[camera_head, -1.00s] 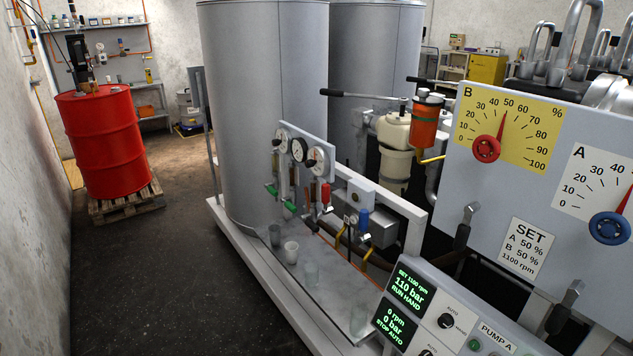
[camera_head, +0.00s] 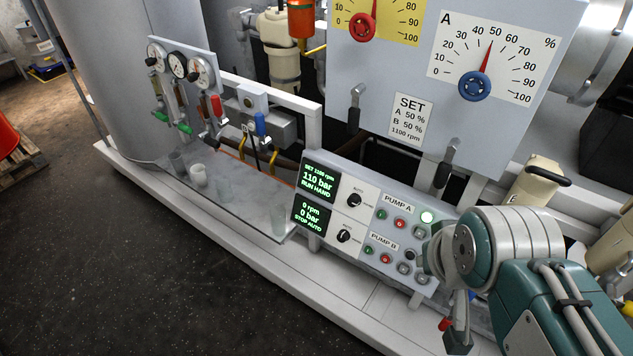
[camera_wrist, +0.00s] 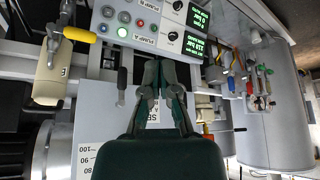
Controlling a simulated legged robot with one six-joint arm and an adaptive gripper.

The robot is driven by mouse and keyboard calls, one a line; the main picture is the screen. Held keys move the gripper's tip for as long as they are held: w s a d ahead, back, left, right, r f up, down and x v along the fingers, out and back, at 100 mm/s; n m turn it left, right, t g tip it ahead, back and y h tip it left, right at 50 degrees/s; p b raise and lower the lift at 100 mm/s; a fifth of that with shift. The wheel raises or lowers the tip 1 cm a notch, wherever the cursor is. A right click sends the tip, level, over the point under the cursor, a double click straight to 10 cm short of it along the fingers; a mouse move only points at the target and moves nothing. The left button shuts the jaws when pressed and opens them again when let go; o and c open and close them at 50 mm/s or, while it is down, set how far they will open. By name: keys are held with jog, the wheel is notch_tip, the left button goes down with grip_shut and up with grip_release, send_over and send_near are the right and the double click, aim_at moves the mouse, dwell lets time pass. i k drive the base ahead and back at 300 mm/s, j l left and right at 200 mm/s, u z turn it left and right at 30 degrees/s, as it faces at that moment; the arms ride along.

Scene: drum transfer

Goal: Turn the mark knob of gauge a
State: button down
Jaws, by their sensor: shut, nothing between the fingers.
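Gauge A (camera_head: 520,65) is a white dial at the upper right of the head view. Its blue mark knob (camera_head: 474,87) sits at the dial's bottom centre, and the red needle (camera_head: 487,57) points near 50. In the wrist view, which is upside down, part of a white scale (camera_wrist: 88,150) with 80, 90 and 100 shows at the lower left; the knob is hidden there. My gripper (camera_wrist: 160,66) is shut and empty in the wrist view, in front of the panel area and apart from the knob as far as I can see. In the head view my arm hides its fingers.
Yellow gauge B (camera_head: 405,18) with its red knob (camera_head: 362,27) is left of gauge A. A SET card (camera_head: 408,118) reads A 50 %, B 50 %. Lever handles (camera_head: 444,173) stick out below. The pump console (camera_head: 375,225) lies beneath, beside my arm.

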aim_at(152, 61)
jog(key=i+j, duration=0.25)
jog(key=j, duration=0.3)
jog(key=i+j+u, duration=0.1)
jog(key=i+j, duration=0.15)
jog(key=j, duration=0.25)
jog(key=i+j+u, duration=0.1)
jog(key=i+j, duration=0.2)
jog(key=j, duration=0.2)
jog(key=i+j, duration=0.25)
jog(key=j, duration=0.25)
jog(key=i+j+u, duration=0.1)
jog(key=i+j, duration=0.2)
jog(key=j, duration=0.2)
jog(key=i+j, duration=0.3)
jog(key=j, duration=0.15)
jog(key=j+u, duration=0.05)
